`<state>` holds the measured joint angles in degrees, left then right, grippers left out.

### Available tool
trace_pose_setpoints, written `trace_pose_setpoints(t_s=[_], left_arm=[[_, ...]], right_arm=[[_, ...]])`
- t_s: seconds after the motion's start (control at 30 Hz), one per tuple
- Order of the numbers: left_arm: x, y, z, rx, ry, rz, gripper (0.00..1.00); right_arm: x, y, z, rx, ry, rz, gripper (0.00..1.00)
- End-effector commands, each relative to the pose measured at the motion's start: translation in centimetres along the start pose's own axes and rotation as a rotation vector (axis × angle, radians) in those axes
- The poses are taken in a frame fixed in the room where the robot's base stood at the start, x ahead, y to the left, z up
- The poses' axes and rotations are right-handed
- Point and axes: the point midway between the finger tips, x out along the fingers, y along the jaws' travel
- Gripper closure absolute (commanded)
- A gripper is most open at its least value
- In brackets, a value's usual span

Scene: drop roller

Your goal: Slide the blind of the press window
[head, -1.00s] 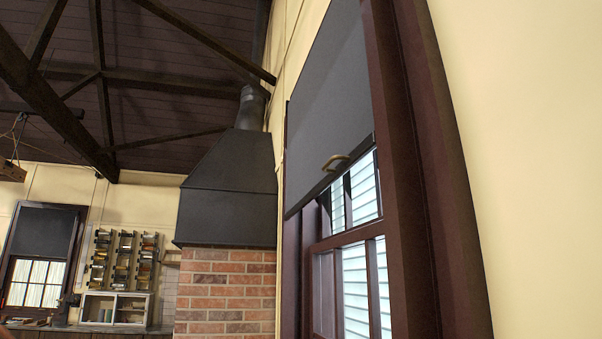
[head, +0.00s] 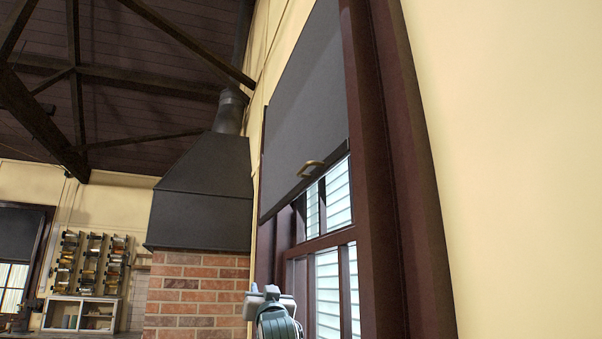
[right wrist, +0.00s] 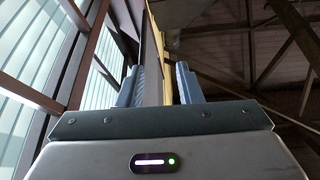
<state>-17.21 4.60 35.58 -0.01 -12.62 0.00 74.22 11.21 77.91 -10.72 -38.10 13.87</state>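The blind (head: 305,100) is a dark grey panel covering the upper part of the press window (head: 330,275), with bright slatted panes showing below it. A brass handle (head: 311,168) sits near its lower edge. My right gripper (head: 270,294) is below the blind and lower left of the handle, apart from both. In the right wrist view its two blue-grey fingers (right wrist: 158,86) stand apart with nothing held between them. Window panes (right wrist: 45,60) show left of the fingers there; the handle cannot be made out. My left gripper is not in view.
The dark wooden window frame (head: 385,180) stands right of the blind, beside a bare cream wall (head: 510,150). A brick forge (head: 195,290) with a dark hood (head: 200,200) stands to the left. A second window with a blind (head: 18,235) is at far left.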

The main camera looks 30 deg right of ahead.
Motion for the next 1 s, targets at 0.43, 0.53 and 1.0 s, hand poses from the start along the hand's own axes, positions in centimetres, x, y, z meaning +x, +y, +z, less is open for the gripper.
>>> trace_pose_setpoints(t_s=[0.43,0.53,1.0], left_arm=[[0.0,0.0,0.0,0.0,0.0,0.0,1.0],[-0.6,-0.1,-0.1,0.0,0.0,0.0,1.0],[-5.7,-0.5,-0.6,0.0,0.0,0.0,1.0]], right_arm=[[-5.9,3.5,-27.1,0.105,0.345,0.053,0.68],[-5.2,3.5,-27.7,0.105,0.345,0.054,0.68],[2.4,4.0,-30.6,0.105,0.344,0.053,0.68]])
